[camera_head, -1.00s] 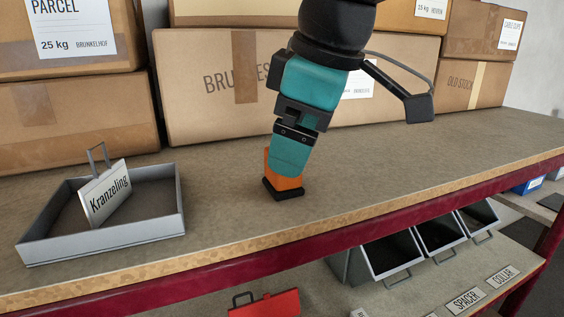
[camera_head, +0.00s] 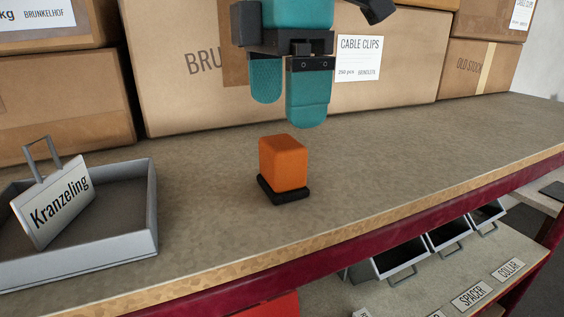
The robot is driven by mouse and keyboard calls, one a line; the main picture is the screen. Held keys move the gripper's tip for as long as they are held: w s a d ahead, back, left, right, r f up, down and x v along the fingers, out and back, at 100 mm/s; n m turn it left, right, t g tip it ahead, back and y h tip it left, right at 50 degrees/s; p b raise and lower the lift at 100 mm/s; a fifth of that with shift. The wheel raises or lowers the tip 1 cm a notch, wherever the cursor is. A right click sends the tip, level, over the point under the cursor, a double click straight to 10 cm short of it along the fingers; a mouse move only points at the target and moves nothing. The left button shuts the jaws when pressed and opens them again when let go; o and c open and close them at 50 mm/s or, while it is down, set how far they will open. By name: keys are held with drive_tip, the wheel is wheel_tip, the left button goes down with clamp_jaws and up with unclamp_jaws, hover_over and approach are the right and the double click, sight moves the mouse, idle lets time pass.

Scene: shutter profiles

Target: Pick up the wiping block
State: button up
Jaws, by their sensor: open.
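The wiping block (camera_head: 284,165) is an orange block on a black base pad. It stands upright on the shelf top, right of the grey tray. My gripper (camera_head: 287,112) is above and slightly behind the block in the picture, pointing down. Its two teal fingers are apart with nothing between them. The fingers do not touch the block.
Large cardboard boxes (camera_head: 180,100) line the back. Grey bins (camera_head: 402,262) sit below the front edge. The shelf right of the block is clear.

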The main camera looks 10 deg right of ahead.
sight(285, 141)
wheel_tip(285, 141, down, 3)
drive_tip(key=shift+r, duration=0.1)
drive_tip(key=shift+s+f+p, duration=0.15)
drive_tip(key=shift+f+p, duration=0.4)
drive_tip(key=shift+f, duration=0.8)
drive_tip(key=shift+s+f+p, duration=0.15)
drive_tip(key=shift+f+p, duration=0.4)
drive_tip(key=shift+f, duration=0.8)
drive_tip(key=c, duration=1.1)
drive_tip(key=shift+r, duration=0.1)
wheel_tip(285, 141, up, 9)
drive_tip(key=shift+f+b, duration=0.1)
drive_tip(key=shift+b, duration=0.85)
wheel_tip(285, 141, down, 6)
drive_tip(key=b, duration=0.6)
drive_tip(key=shift+r, duration=0.4)
